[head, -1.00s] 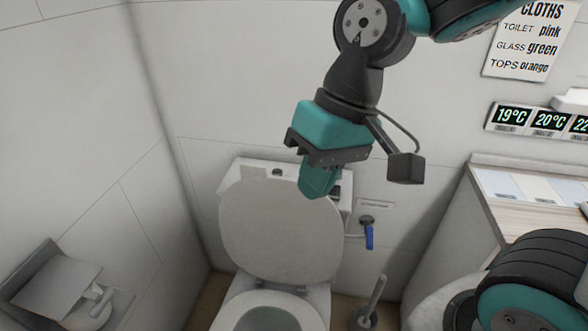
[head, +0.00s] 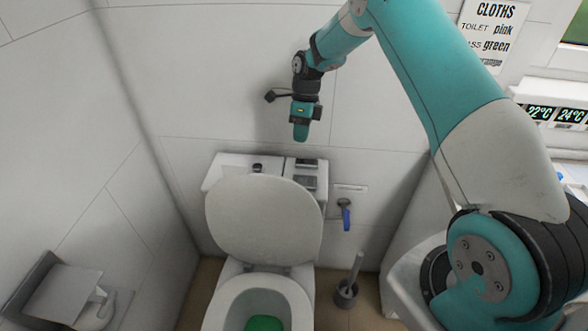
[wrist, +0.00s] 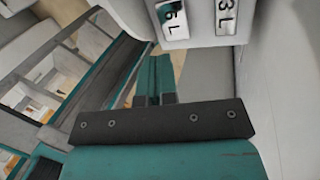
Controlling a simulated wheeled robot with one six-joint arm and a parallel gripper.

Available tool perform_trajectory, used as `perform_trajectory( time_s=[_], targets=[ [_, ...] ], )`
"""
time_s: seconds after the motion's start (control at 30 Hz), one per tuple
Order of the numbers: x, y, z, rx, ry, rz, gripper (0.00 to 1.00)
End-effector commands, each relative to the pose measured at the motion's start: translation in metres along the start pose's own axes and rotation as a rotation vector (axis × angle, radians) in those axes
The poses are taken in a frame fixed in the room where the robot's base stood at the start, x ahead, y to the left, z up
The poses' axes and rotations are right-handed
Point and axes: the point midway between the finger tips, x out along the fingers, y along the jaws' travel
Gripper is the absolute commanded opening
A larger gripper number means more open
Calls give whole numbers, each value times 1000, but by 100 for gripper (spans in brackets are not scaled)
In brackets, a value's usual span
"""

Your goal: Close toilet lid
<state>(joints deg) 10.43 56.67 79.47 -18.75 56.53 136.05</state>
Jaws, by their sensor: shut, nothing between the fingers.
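The toilet lid (head: 262,222) is a pale oval panel. It stands raised, leaning back toward the cistern (head: 232,165) behind it. The toilet bowl (head: 228,308) below is open. My gripper (head: 300,134) is shut and empty. In the head view it shows above the right part of the cistern, higher in the picture than the lid and apart from it. In the wrist view my teal fingers (wrist: 153,78) are together and point toward the flush plates (wrist: 173,20), marked 6L and 3L. The lid cannot be made out clearly in the wrist view.
A green object (head: 264,323) shows in the bowl. A toilet brush (head: 348,286) stands on the floor to the right. A paper holder (head: 68,297) is at lower left. The wall is close behind my gripper.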

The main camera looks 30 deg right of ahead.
Motion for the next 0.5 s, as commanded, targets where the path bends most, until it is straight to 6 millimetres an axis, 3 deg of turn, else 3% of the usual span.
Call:
perform_trajectory(
  time_s=[0.33,0.5],
  targets=[
    [72,3,0,-3,3,5,0],
    [87,21,1,-6,3,3,0]
  ],
)
